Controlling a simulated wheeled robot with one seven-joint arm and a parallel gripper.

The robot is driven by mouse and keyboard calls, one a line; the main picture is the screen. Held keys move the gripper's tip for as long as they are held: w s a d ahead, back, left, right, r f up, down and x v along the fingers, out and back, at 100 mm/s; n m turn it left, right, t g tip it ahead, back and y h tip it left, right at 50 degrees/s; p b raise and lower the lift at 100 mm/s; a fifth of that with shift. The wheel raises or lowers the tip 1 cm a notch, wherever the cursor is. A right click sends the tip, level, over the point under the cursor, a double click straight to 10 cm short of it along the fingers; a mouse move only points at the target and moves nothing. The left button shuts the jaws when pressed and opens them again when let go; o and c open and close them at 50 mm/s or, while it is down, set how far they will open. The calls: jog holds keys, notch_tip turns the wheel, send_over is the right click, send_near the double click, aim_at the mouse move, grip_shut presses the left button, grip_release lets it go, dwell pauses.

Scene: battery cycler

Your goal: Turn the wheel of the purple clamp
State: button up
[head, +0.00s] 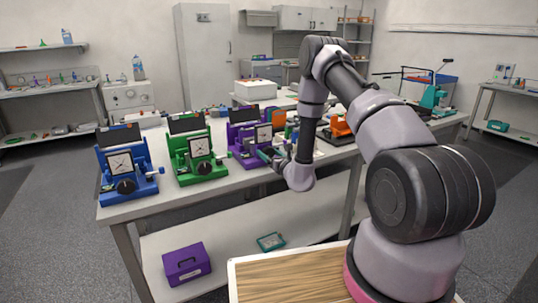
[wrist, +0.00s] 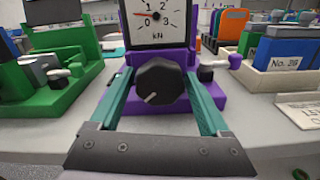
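The purple clamp (head: 238,138) stands on the table between the green clamp and my arm. Its dark wheel (wrist: 161,84) is in the middle of the wrist view, with a white mark toward the lower left. Above the wheel is a dial (wrist: 157,20) marked kN, its red needle near the low end. My gripper (wrist: 159,78) has its two teal fingers apart, one on each side of the wheel. I cannot tell whether either finger touches it. In the head view my gripper (head: 274,156) is at the clamp's front right, and the wheel is hard to make out there.
A green clamp (head: 197,158) and a blue clamp (head: 127,168) stand to the left. In the wrist view, a tray labelled No. 2B (wrist: 280,72) is at the right. A small black knob (wrist: 206,74) is close to the right finger. The table's front edge is near.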

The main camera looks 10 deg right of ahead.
jog(key=c, duration=0.9)
jog(key=shift+d+m, duration=0.15)
jog(key=shift+m, duration=1.75)
jog(key=o, duration=1.4)
jog(key=v, duration=1)
jog(key=shift+s, duration=0.4)
